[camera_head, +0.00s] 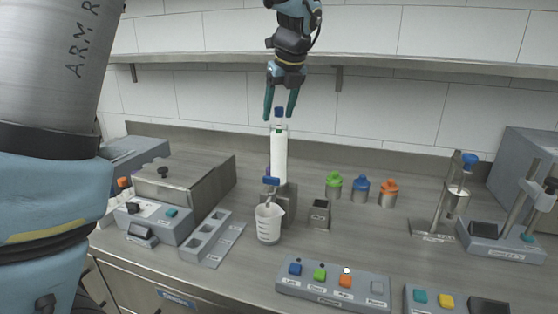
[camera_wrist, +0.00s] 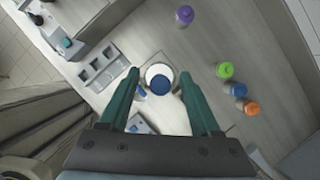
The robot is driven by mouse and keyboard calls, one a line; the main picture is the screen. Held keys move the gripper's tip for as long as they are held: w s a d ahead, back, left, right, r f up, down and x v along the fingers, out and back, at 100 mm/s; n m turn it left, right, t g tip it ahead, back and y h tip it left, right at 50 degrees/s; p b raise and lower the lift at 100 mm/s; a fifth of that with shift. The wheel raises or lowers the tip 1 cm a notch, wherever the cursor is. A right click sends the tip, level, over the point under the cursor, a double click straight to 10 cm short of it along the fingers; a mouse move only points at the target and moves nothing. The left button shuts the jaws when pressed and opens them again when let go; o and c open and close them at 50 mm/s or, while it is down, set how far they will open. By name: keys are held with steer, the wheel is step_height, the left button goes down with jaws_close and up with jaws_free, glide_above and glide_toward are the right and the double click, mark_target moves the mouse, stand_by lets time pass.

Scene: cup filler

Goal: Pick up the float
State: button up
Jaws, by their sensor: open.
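A small blue cap (camera_head: 279,112), which looks like the top of the float, stands above a tall white cylinder (camera_head: 279,160) on the counter. From above, in the wrist view, the blue round top (camera_wrist: 160,85) lies over the cylinder's white round end (camera_wrist: 158,71). My gripper (camera_head: 279,117) points down with its two green fingers apart, one on each side of the blue cap. In the wrist view the open gripper (camera_wrist: 160,73) has the blue top between its fingers, and no finger visibly touches it. The exact height gap is hard to tell.
A measuring beaker (camera_head: 268,224) stands under the cylinder's spout. Green (camera_head: 334,186), blue (camera_head: 360,189) and orange (camera_head: 388,193) capped containers stand to the right. A button panel (camera_head: 333,286) lies in front, a slotted grey block (camera_head: 212,238) to the left. A shelf (camera_head: 420,65) runs along the wall.

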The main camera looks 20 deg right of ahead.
steer(key=shift+c, duration=0.3)
jaws_close()
stand_by(1.0)
